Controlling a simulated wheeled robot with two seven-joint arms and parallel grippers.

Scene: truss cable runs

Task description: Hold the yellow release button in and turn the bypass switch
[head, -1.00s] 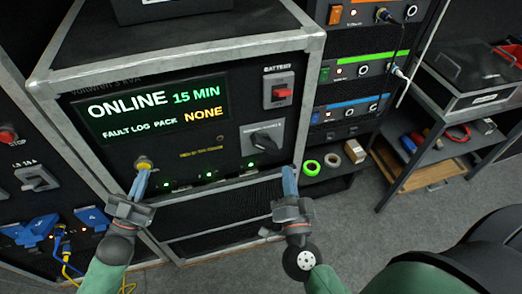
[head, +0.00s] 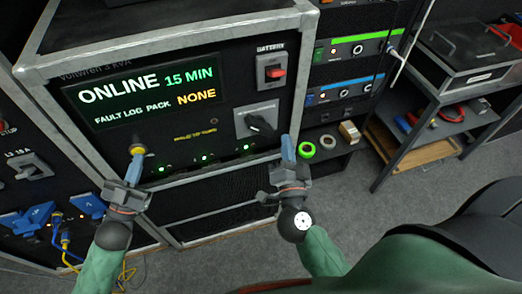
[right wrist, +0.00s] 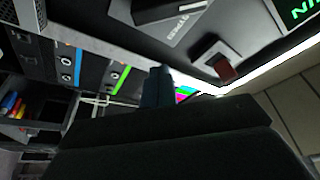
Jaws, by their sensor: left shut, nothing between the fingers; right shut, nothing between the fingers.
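The yellow release button (head: 138,149) is at the lower left of the black panel, under the lit display. My left gripper (head: 135,160) is shut, its blue fingertips at the button and partly covering it; whether the button is pressed in, I cannot tell. The bypass switch (head: 260,122) is a dark rotary knob on a grey plate at the panel's right. It also shows at the top of the right wrist view (right wrist: 165,10). My right gripper (head: 288,147) is shut and empty, just below and right of the knob, apparently apart from it.
A red battery switch (head: 273,72) sits above the bypass switch. The display (head: 145,92) reads ONLINE, 15 MIN, fault log pack NONE. A metal frame edge (head: 300,80) borders the panel on the right. Rack units and a shelf with tape rolls (head: 306,150) stand beyond it.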

